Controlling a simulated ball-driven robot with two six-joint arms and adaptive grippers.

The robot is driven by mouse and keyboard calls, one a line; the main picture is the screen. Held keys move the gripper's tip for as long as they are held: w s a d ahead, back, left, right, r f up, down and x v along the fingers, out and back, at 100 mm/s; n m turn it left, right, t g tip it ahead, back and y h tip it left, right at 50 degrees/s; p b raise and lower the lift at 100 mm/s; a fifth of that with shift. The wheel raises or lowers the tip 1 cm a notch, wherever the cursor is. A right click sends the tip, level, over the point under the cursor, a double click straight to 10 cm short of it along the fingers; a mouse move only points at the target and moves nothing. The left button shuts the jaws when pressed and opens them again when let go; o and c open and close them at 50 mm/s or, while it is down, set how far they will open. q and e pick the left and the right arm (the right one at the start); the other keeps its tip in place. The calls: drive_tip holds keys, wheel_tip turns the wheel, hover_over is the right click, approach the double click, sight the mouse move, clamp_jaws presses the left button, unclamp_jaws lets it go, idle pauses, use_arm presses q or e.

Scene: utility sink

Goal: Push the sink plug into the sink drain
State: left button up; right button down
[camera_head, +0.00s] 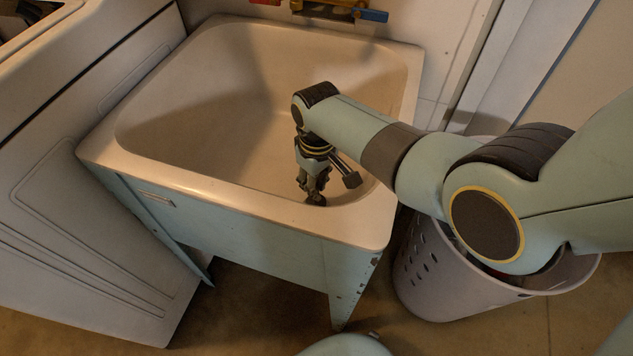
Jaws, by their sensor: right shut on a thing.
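The cream sink basin (170,168) stands in the middle of the view on a pale green frame. My right arm reaches in from the right, over the sink's right rim. My right gripper (314,191) points down inside the basin, near its front wall. It is shut on the sink plug (316,200), a small dark piece low between the fingertips, mostly covered by them. The sink drain is not visible, so I cannot tell how the plug sits relative to it. My left gripper is not in view.
A white appliance (75,190) stands close on the left. A grey laundry basket (425,270) stands on the floor at the right, under my arm. Taps with red and blue handles (372,15) are on the wall behind. The basin's left part is empty.

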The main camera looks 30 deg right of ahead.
drive_tip(key=shift+f+b, duration=0.7)
drive_tip(key=shift+f, duration=0.3)
drive_tip(key=c, duration=1.3)
unclamp_jaws()
wheel_tip(320, 180, up, 12)
drive_tip(key=shift+d, duration=0.1)
